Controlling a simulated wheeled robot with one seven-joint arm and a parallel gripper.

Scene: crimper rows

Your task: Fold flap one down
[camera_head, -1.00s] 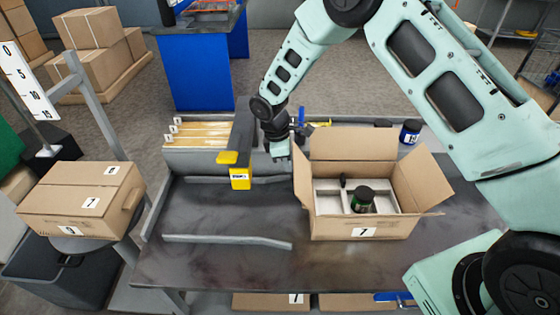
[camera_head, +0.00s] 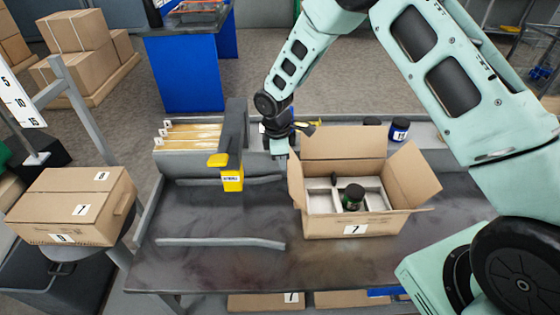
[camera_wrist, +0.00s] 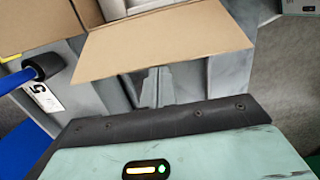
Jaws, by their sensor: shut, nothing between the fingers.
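Inside are light dividers and a dark jar with a green label (camera_head: 352,197). My gripper (camera_head: 279,148) is shut and empty, just left of the box near the left flap's back corner. In the wrist view, my narrow fingertips (camera_wrist: 152,86) show beside the edge of a tan flap (camera_wrist: 158,42); I cannot tell whether they touch it.
A yellow-and-grey tool (camera_head: 231,178) stands left of my gripper. A closed box (camera_head: 72,205) sits on a stand at far left. A dark jar with a blue label (camera_head: 399,130) stands behind the box. The bench front (camera_head: 215,268) is mostly clear.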

